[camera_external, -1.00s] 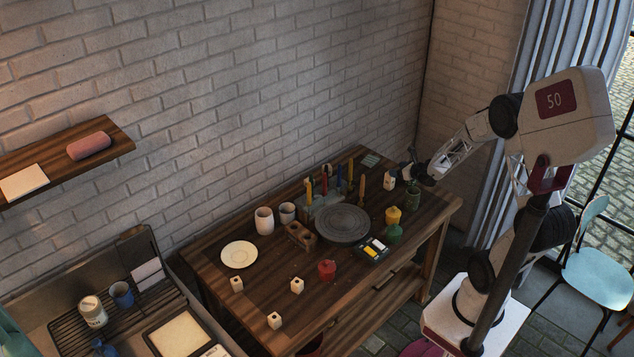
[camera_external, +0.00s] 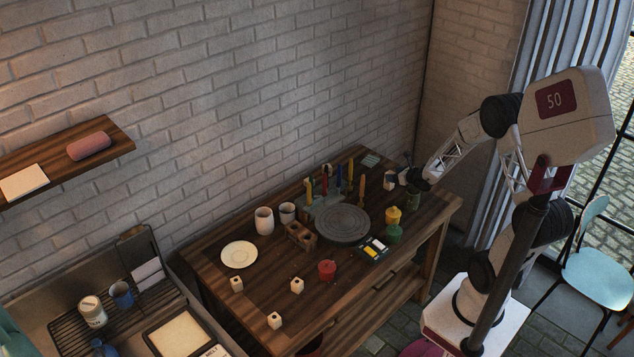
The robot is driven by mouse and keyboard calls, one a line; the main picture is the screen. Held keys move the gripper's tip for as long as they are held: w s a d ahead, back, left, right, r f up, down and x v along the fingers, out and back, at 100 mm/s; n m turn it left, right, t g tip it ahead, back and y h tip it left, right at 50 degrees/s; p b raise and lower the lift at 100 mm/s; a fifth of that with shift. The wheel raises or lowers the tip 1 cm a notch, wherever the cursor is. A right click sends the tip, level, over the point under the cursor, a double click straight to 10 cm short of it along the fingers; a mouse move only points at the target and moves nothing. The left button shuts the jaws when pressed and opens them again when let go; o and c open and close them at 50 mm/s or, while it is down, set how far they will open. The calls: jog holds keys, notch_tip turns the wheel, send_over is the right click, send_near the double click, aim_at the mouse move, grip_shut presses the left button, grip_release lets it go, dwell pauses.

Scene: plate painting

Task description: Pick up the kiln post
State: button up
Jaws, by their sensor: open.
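Three small cream blocks with dark holes, which look like kiln posts, stand apart on the front left of the wooden table: one at the left (camera_external: 237,284), one at the right (camera_external: 297,286) and one nearest the front edge (camera_external: 275,320). My gripper (camera_external: 402,177) is at the far right end of the table, well away from these three. It is small and dark in this view, and its fingertips are hard to make out. It is open. A small pale object (camera_external: 390,182) shows right beside it; I cannot tell what it is or whether they touch.
A grey banding wheel (camera_external: 343,224) fills the table's middle, with upright tools in a grey holder (camera_external: 322,205) behind it. A white plate (camera_external: 239,255), pale cups (camera_external: 264,221), a red pot (camera_external: 327,270), yellow (camera_external: 393,215) and green (camera_external: 393,234) pots and a paint palette (camera_external: 374,249) stand around.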

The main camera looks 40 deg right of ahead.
aim_at(389, 172)
jog(key=shift+x, duration=1.6)
jog(key=c, duration=1.2)
jog(key=shift+r, duration=0.1)
jog(key=shift+r, duration=4.9)
